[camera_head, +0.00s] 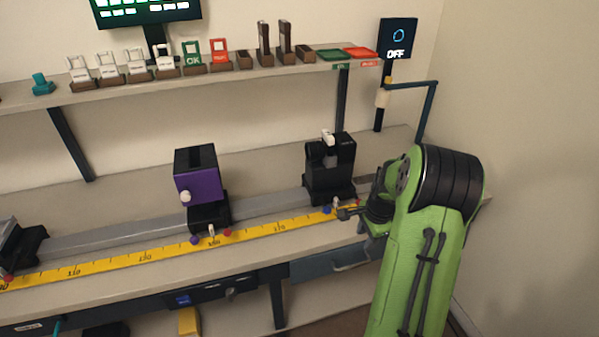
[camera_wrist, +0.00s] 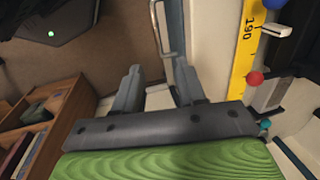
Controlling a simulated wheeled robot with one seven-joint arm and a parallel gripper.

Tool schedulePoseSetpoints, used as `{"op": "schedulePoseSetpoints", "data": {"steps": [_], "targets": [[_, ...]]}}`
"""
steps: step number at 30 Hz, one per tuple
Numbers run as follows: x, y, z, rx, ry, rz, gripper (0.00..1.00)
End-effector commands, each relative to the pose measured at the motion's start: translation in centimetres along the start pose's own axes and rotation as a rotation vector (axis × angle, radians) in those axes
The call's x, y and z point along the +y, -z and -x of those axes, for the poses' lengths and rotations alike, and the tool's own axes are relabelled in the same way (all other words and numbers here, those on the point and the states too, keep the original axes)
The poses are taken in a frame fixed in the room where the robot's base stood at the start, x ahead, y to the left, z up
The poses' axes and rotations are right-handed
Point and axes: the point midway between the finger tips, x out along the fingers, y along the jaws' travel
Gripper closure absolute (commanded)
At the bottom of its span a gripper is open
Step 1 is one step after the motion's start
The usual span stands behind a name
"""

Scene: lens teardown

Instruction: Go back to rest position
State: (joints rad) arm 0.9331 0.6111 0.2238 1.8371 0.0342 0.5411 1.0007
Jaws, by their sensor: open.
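My green arm reaches up at the right of the head view. The fingers point past the bench edge toward a brown floor area.
A yellow scale (camera_head: 145,257) runs along the bench. A purple-fronted block (camera_head: 197,184) stands on the rail. A shelf (camera_head: 215,75) with several small items is behind. An "OFF" screen (camera_head: 397,39) is at the back right. A wooden shelf unit (camera_wrist: 60,120) shows in the wrist view.

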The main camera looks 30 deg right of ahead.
Motion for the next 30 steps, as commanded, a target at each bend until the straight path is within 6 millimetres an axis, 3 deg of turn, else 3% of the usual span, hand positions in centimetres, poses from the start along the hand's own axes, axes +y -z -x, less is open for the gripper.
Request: {"op": "schedulePoseSetpoints", "data": {"steps": [4, 6, 8, 11, 13, 17, 21, 25, 30], "targets": [[-0.1, -0.1, 0.1, 0.001, 0.001, 0.005, 0.6], [-0.4, -1.1, 1.4, 0.009, 0.006, 0.055, 0.6], [-1.0, -3.0, 4.1, 0.025, 0.015, 0.158, 0.6], [-1.0, -8.2, 10.4, 0.063, 0.037, 0.425, 0.6], [0.0, -12.0, 14.7, 0.089, 0.056, 0.625, 0.6], [3.7, -17.9, 21.3, 0.129, 0.104, 0.976, 0.6], [9.5, -22.5, 26.3, 0.16, 0.18, 1.338, 0.6], [14.3, -24.4, 28.5, 0.176, 0.254, 1.606, 0.6], [16.9, -25.1, 28.9, 0.182, 0.299, 1.753, 0.6]]}}
